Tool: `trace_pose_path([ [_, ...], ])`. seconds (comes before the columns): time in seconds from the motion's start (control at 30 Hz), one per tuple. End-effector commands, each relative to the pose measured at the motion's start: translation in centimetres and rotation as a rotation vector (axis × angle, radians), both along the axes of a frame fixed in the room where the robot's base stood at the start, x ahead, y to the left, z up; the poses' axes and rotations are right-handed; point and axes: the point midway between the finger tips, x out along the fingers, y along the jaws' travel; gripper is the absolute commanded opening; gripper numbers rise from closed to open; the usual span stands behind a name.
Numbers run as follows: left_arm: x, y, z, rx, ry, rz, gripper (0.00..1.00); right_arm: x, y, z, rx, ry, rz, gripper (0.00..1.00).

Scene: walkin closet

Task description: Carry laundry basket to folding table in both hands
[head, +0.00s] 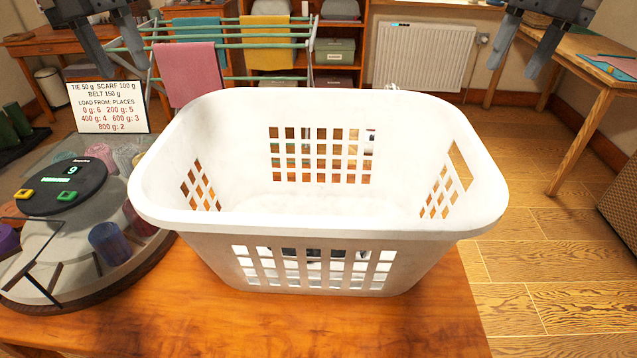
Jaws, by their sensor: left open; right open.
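A white plastic laundry basket (320,220) with square holes in its walls stands upright on a brown wooden table top (400,325) right in front of me. No laundry shows inside it. A handle slot shows in its right wall; the left slot cannot be made out. My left gripper (110,48) is open and empty at the top left, apart from the basket. My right gripper (525,48) is open and empty at the top right, also apart from it. I cannot tell whether this top is the folding table.
A round grey stand with a black scale (62,184) and coloured rolls sits close to the basket's left. A printed sign (108,107) stands behind it. A drying rack (230,45) with towels is at the back. Another wooden table (575,60) stands right; floor between is clear.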

Motion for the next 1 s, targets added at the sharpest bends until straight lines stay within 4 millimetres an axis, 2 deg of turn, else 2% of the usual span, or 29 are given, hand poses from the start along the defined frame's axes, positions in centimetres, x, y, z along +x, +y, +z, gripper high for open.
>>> trace_pose_path([
  [0.17,0.0,-0.1,-0.4,-0.001,0.002,0.000,0.45,0.0,0.0,-0.3,0.000,0.001,0.000,0.45],
  [0.27,0.0,-0.1,-1.2,0.000,0.003,0.001,0.45,0.0,0.1,-1.2,-0.001,0.002,0.000,0.45],
  [0.8,-0.1,-1.8,-11.3,-0.001,0.005,-0.003,0.45,0.0,1.8,-11.2,-0.001,0.005,0.001,0.45],
  [1.0,-0.1,-2.3,-14.3,-0.002,0.003,-0.001,0.45,0.1,2.2,-14.2,-0.001,0.003,-0.001,0.45],
])
